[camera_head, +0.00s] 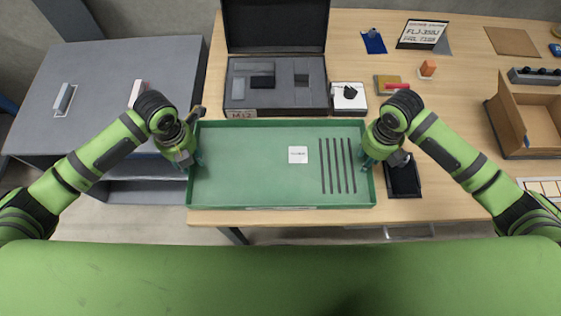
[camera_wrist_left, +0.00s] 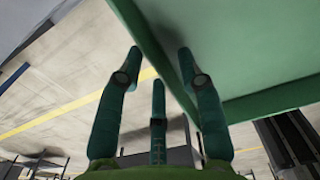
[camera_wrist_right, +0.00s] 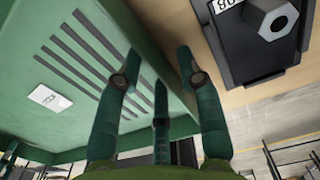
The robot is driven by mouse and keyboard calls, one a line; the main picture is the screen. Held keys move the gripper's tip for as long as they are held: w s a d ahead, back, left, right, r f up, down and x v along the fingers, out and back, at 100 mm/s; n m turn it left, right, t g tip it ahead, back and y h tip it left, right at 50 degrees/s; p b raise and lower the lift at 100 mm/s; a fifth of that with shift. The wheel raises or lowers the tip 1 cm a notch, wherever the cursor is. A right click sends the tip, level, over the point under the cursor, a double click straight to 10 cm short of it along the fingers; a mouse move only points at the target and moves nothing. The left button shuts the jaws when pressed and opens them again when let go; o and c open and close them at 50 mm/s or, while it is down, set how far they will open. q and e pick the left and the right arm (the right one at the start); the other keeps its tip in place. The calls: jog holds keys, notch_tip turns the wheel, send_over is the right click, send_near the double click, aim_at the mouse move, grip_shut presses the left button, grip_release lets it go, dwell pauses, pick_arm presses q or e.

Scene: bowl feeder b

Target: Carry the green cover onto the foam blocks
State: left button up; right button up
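The green cover (camera_head: 250,165) is a wide, shallow tray-like piece with a raised rim, a white label and several dark slots. It lies flat at the table's front edge. My left gripper (camera_head: 188,160) is at its left rim, fingers spread, with the rim close to the fingertips in the left wrist view (camera_wrist_left: 158,70). My right gripper (camera_head: 370,160) is at its right rim, likewise spread in the right wrist view (camera_wrist_right: 158,70). I cannot tell whether the fingers touch the rim. I cannot clearly identify the foam blocks; dark blocks (camera_head: 262,80) lie in the open black case behind the cover.
The black case (camera_head: 275,25) has its lid up. A small device with a black knob (camera_head: 349,95) stands beside it. A dark tray (camera_head: 403,180) lies right of the cover, and a cardboard box (camera_head: 530,120) farther right. A grey cabinet (camera_head: 105,75) stands left of the table.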

pick_arm(q)
jog(key=shift+f, duration=0.15)
pick_arm(e)
jog(key=shift+f, duration=0.1)
pick_arm(q)
grip_shut()
pick_arm(e)
grip_shut()
pick_arm(q)
jog(key=shift+w+r, duration=0.1)
jog(key=shift+r, duration=0.15)
pick_arm(e)
jog(key=shift+w+r, duration=0.1)
jog(key=shift+r, duration=0.15)
